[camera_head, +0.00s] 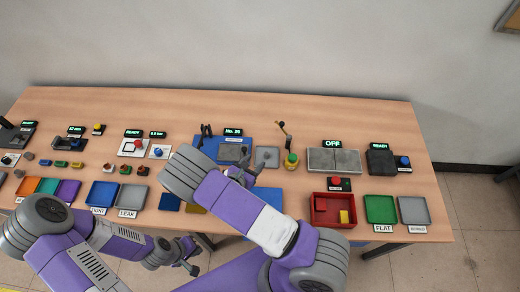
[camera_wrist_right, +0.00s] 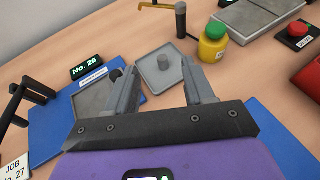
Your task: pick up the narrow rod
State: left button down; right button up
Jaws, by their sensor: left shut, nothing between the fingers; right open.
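My right gripper (camera_head: 246,171) is open and empty over the blue board (camera_head: 208,145). In the right wrist view its two fingers (camera_wrist_right: 158,74) stand apart on either side of a square grey plate (camera_wrist_right: 150,76). I cannot tell for sure whether this is the narrow rod. The plate also shows in the head view (camera_head: 266,153). A dark upright post with a copper-coloured arm (camera_wrist_right: 180,20) stands behind it. My left gripper (camera_head: 189,264) is shut and empty, low in front of the table.
A yellow pot with a green top (camera_wrist_right: 213,42) stands right of the plate. My right arm hides the table's middle front.

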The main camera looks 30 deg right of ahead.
jog(key=b, duration=0.4)
send_near(266, 155)
jog(key=x, duration=0.4)
jog(key=shift+w+d+f, duration=0.2)
jog(key=shift+w+d, duration=0.05)
jog(key=shift+d, duration=0.1)
jog(key=x, duration=0.6)
jog(key=shift+b, duration=0.35)
grip_shut()
jog(key=shift+r, duration=0.1)
